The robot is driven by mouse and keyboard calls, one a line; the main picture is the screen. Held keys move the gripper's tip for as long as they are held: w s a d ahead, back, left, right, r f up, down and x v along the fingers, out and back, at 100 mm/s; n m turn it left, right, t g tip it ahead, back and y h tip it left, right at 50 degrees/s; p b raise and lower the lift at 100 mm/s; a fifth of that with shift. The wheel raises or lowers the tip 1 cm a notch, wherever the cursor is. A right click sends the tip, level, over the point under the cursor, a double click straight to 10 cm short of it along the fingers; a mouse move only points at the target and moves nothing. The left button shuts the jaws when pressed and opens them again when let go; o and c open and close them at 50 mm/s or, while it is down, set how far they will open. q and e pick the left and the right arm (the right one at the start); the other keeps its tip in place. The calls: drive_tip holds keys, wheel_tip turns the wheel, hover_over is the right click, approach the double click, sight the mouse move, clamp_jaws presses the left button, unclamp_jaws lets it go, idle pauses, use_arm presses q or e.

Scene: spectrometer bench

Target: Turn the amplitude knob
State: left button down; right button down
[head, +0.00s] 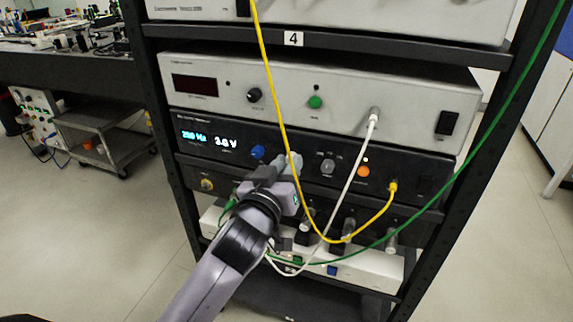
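A black function generator (225,143) sits in the rack, with a lit blue display (208,138) that seems to read about 250 Hz and 3.6 V. A blue knob (258,152) shows on its panel, just left of my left gripper (289,163). The gripper's light grey fingertips are at the panel between the blue knob and a grey selector knob (327,166). What lies directly behind the fingertips is hidden, so I cannot tell which knob is there or whether the fingers are closed on it. The knob labels are too small to read. My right gripper is out of view.
A yellow cable (272,85) hangs close to the right of the gripper and plugs into the black panel. A white cable (352,178) and a green cable (473,165) cross the rack front. A grey unit (200,65) sits above, a white power strip (350,272) below.

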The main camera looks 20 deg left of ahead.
use_arm(q)
drive_tip(key=shift+d+m+p, duration=0.1)
drive_tip(key=shift+m+p, duration=3.85)
drive_tip(key=shift+m, duration=3.65)
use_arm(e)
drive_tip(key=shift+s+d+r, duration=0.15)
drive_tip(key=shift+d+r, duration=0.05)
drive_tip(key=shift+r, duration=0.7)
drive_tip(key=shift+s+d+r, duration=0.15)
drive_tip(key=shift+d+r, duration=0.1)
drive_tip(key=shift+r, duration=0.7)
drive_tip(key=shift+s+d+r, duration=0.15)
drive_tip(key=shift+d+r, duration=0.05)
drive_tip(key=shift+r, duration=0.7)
use_arm(q)
drive_tip(key=c, duration=1)
unclamp_jaws()
drive_tip(key=shift+o, duration=0.2)
